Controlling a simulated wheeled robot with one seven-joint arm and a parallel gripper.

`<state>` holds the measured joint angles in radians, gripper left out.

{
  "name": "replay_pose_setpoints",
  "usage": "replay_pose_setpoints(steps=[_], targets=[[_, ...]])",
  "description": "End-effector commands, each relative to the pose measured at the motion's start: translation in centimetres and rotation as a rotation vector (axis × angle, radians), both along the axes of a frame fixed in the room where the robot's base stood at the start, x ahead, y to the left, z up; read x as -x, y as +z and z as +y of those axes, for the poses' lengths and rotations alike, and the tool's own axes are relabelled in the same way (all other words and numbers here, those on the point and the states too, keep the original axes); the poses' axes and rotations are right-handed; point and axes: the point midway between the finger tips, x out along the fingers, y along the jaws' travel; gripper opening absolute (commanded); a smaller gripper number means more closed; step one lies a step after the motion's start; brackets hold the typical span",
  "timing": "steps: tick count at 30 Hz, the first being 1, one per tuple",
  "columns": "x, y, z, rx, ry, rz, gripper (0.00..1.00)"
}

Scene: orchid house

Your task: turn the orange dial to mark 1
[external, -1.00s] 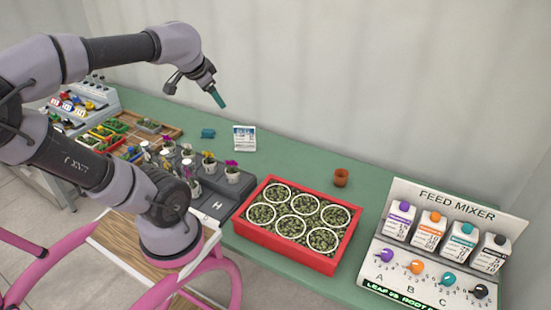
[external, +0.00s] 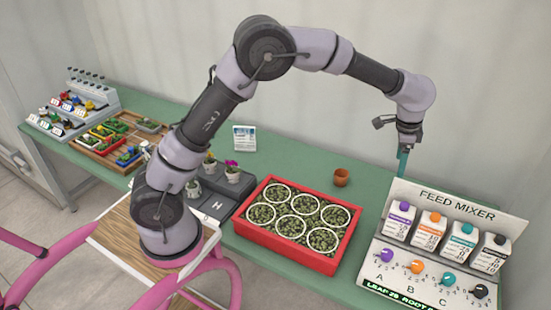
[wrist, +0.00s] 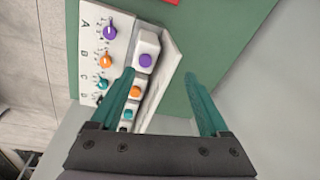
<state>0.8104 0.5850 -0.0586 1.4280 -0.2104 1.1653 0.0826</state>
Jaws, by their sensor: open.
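The orange dial (external: 417,267) is on the sloped front of the white feed mixer (external: 460,195), between the purple dial (external: 387,255) and the teal dial (external: 448,279). The orange dial also shows in the wrist view (wrist: 106,62), left of my fingers. Its pointer setting is too small to read. My gripper (external: 403,160) points down above and behind the mixer's upper left edge, apart from the dial. In the wrist view my gripper (wrist: 160,85) is open, with its two teal fingers spread and nothing between them.
Purple, orange, teal and black-topped cartons (external: 433,228) stand on the mixer above the dials. A black dial (external: 480,291) is at its right end. A red crate (external: 290,237) of plants and a small brown pot (external: 341,177) are to the left. The wall is close behind.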

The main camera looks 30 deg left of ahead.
Motion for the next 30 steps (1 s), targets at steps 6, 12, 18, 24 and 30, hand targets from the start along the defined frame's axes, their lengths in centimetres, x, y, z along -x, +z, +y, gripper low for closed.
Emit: replay_pose_setpoints(steps=[6, 12, 18, 24, 30], targets=[[6.3, -10.3, -11.0, -0.055, -0.174, 0.085, 0.79], [10.1, -15.2, -15.1, -0.080, -0.250, 0.119, 0.79], [10.8, -17.1, -15.6, -0.085, -0.261, 0.126, 0.79], [10.8, -20.6, -15.6, -0.087, -0.260, 0.127, 0.79], [10.7, -24.2, -15.5, -0.086, -0.259, 0.127, 0.79]])
